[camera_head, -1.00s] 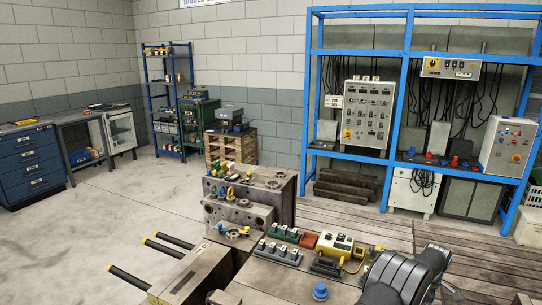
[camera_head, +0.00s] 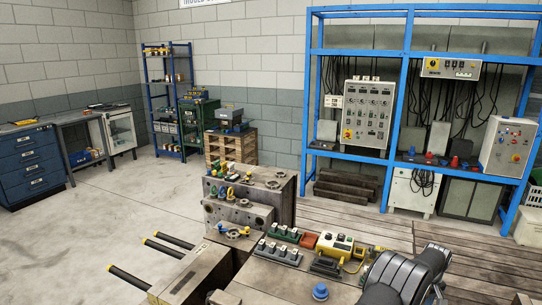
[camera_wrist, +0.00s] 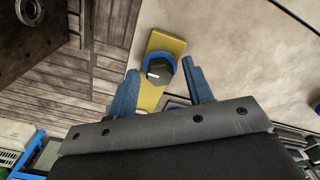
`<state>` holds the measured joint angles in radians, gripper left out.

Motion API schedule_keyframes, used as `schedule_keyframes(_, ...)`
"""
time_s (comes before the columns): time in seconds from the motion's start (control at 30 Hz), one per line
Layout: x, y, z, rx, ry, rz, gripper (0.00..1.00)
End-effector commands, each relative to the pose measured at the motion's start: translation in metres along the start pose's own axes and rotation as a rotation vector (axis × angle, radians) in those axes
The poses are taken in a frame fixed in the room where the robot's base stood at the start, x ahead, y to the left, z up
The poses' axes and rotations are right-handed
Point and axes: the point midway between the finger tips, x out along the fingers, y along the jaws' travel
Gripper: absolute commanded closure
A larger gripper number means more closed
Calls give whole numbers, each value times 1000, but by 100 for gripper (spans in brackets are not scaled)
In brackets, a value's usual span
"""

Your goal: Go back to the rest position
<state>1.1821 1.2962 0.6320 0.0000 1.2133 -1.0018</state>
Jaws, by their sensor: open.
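My gripper (camera_wrist: 160,68) shows in the wrist view as two blue fingers set apart, open. A yellow piece with a blue and dark round part (camera_wrist: 160,67) appears between and beyond the fingertips. I cannot tell how far it is from them, and I see no finger closed on it. In the head view, my dark arm links fill the lower right, and the gripper itself is not clearly visible there.
A blue rack (camera_head: 400,105) stands behind. Open floor (camera_head: 110,215) lies to the left.

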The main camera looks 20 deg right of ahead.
Motion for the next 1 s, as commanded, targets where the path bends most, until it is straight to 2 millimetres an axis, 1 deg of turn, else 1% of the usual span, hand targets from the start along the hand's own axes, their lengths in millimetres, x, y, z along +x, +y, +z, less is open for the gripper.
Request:
schedule_keyframes(0.2,0,0,0,101,0,0,53)
schedule_keyframes(0.57,0,0,0,127,0,0,53)
schedule_keyframes(0.6,0,0,0,126,0,0,51)
schedule_keyframes(0.87,0,0,-1,123,0,0,0)
schedule_keyframes(0.97,-11,-5,-17,70,1,2,0)
schedule_keyframes(1.0,-21,-10,-31,22,3,4,0)
